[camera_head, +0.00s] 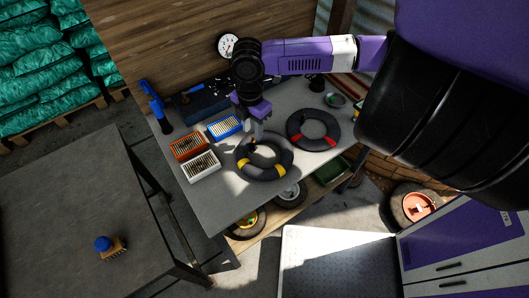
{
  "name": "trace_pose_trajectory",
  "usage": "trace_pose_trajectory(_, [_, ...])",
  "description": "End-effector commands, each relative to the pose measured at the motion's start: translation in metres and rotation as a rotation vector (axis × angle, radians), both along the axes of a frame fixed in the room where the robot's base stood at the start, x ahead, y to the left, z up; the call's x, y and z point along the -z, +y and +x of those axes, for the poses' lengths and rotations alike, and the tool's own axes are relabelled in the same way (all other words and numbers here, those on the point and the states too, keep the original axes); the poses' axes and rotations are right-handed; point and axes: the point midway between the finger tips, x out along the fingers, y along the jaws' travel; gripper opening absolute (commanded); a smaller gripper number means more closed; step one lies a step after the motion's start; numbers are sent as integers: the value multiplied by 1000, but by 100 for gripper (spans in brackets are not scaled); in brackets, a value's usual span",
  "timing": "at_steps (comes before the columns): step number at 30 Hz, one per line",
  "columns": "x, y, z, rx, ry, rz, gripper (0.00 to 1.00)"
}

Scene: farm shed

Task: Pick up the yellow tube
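The yellow tube (268,175) is a black ring with yellow bands, lying on the grey workbench (224,209) near its front edge. My gripper (254,137) points down over the tube's far side. Its fingers overlap the far rim in this view. I cannot tell whether they touch the tube or how far apart they are. Part of the far rim is hidden behind the gripper. A similar black ring with red bands (330,141) lies close by to the right.
White (201,167), orange (188,145) and blue (225,126) boxes stand left of the tube. A dark blue case (203,105) and a gauge (228,46) are behind. A dark table (65,210) at left holds a brush (109,247). Tyres (290,194) sit on the lower shelf.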

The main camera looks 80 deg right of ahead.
Motion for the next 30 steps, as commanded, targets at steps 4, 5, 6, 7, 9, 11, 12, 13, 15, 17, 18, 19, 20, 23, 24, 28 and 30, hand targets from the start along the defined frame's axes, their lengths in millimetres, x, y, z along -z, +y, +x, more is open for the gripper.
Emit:
trace_pose_trajectory(4, [19,4,-1,1,0,4,34])
trace_pose_trajectory(5, [23,5,-1,0,0,4,34])
trace_pose_trajectory(6, [30,4,-1,0,0,2,34])
trace_pose_trajectory(7, [34,4,-1,1,0,2,34])
trace_pose_trajectory(9, [41,4,-1,0,0,2,34])
trace_pose_trajectory(11, [45,4,-1,0,-1,2,34])
trace_pose_trajectory(12, [47,4,-1,-1,0,1,34])
trace_pose_trajectory(13, [47,4,-1,-1,0,1,34])
trace_pose_trajectory(15, [49,5,-2,-2,2,2,34])
trace_pose_trajectory(17, [50,5,-2,-2,3,2,34])
trace_pose_trajectory(18, [50,5,-2,-2,4,3,34])
trace_pose_trajectory(19, [50,5,-3,-1,5,3,29])
trace_pose_trajectory(20, [51,5,-3,-1,5,3,23])
trace_pose_trajectory(23, [51,5,-3,0,7,5,3])
trace_pose_trajectory(24, [51,5,-3,1,7,5,0])
trace_pose_trajectory(28, [52,6,-4,2,8,7,0])
trace_pose_trajectory(30, [52,6,-4,2,9,8,0])
